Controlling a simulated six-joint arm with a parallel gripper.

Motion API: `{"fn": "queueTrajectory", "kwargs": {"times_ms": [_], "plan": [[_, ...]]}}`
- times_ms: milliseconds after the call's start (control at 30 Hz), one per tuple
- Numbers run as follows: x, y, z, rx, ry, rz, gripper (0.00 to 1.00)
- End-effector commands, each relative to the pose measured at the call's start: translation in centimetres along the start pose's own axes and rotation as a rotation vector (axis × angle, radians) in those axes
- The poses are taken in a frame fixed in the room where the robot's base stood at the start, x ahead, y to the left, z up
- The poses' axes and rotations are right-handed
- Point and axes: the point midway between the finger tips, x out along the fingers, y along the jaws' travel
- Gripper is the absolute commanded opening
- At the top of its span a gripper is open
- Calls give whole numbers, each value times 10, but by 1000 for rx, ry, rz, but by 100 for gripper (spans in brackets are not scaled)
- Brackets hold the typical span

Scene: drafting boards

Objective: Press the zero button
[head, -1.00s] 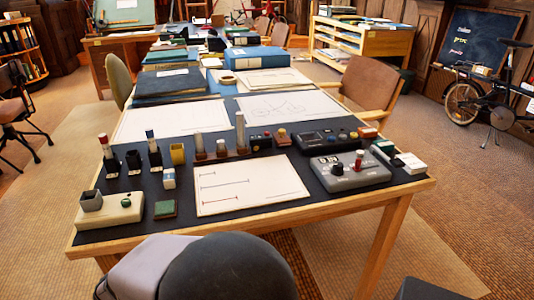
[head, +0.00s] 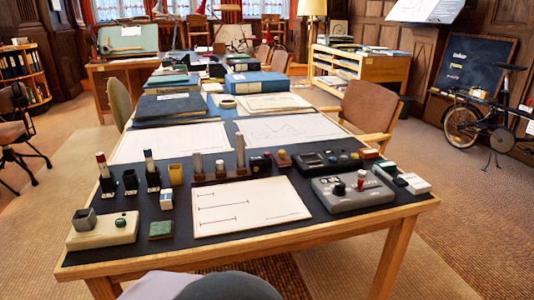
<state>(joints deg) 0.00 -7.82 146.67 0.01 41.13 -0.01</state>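A beige box (head: 88,240) sits at the front left corner of the table. It bears a small green button (head: 120,222) on its right side and a dark grey square cup (head: 84,220) on its left. A grey control box (head: 378,197) at the front right has a black knob (head: 339,188), a red-topped stick (head: 361,180) and a small dark display. No label naming a zero button is readable on either box. My gripper is not in view. Only a dark rounded part of mine shows at the bottom edge.
A chair (head: 372,98) stands at the right.

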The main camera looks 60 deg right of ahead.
Motion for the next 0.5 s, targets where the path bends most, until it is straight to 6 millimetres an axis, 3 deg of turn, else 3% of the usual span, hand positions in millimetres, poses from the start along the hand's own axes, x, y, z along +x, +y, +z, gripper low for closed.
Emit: {"fn": "queueTrajectory", "kwargs": {"times_ms": [67,500], "plan": [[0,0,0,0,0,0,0],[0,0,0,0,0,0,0]]}}
